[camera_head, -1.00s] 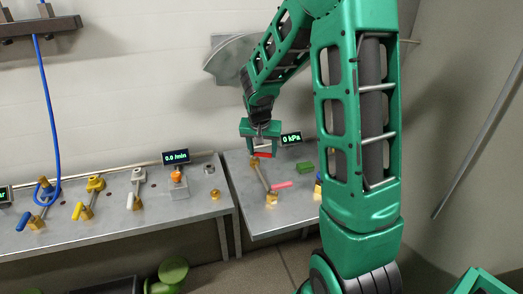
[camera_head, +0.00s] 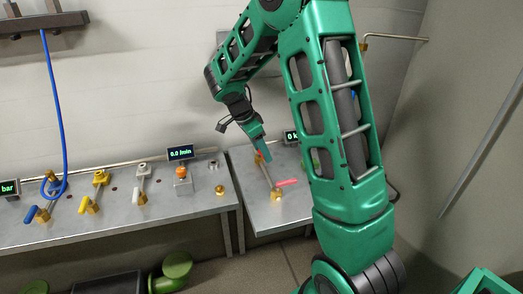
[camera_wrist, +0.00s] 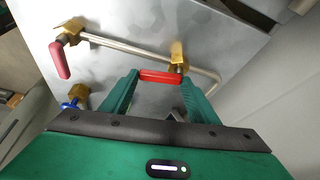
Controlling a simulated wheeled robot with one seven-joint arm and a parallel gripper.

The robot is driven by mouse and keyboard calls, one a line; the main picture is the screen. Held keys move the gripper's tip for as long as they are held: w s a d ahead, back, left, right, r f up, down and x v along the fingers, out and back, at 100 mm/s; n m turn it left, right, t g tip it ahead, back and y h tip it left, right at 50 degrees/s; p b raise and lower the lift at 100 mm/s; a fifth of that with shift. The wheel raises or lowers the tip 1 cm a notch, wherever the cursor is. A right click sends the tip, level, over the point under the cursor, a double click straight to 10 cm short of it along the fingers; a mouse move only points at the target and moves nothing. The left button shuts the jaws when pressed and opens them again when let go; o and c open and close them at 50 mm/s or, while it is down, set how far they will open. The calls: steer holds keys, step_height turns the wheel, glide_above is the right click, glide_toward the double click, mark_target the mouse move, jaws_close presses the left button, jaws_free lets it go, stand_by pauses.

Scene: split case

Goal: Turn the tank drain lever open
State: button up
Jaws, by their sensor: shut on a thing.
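My gripper (camera_head: 265,158) reaches down to the right-hand metal bench. It is shut on a red lever handle (camera_wrist: 160,77), which spans between its two fingertips in the wrist view. The handle sits beside a brass valve body (camera_wrist: 177,57) on a steel pipe (camera_wrist: 120,46). In the head view my gripper mostly hides this handle. A second, pinkish-red lever (camera_head: 287,182) sits on a brass valve (camera_head: 276,195) at the pipe's near end; it also shows in the wrist view (camera_wrist: 60,60). I see no label telling which lever is the tank drain.
A blue-handled valve (camera_wrist: 75,102) lies left of my fingers in the wrist view. The left bench (camera_head: 120,222) carries several valves and a display reading 0.0 l/min (camera_head: 180,153). Another display (camera_head: 291,136) is partly hidden by my arm. A gap separates the benches.

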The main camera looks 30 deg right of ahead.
steer(key=shift+w+a+m+g, duration=0.3)
steer(key=shift+a+m+g, duration=0.1)
steer(key=shift+m, duration=0.6)
steer(key=o, duration=0.9)
steer(key=shift+w, duration=0.1)
steer(key=shift+o, duration=0.7)
steer(key=shift+r, duration=0.2)
steer(key=w+a, duration=0.1)
steer(key=a, duration=0.3)
steer(key=w+a, duration=0.1)
steer(key=a, duration=0.3)
steer(key=w+a, duration=0.1)
steer(key=a, duration=0.3)
steer(key=shift+w+r, duration=0.2)
steer(key=shift+r, duration=0.1)
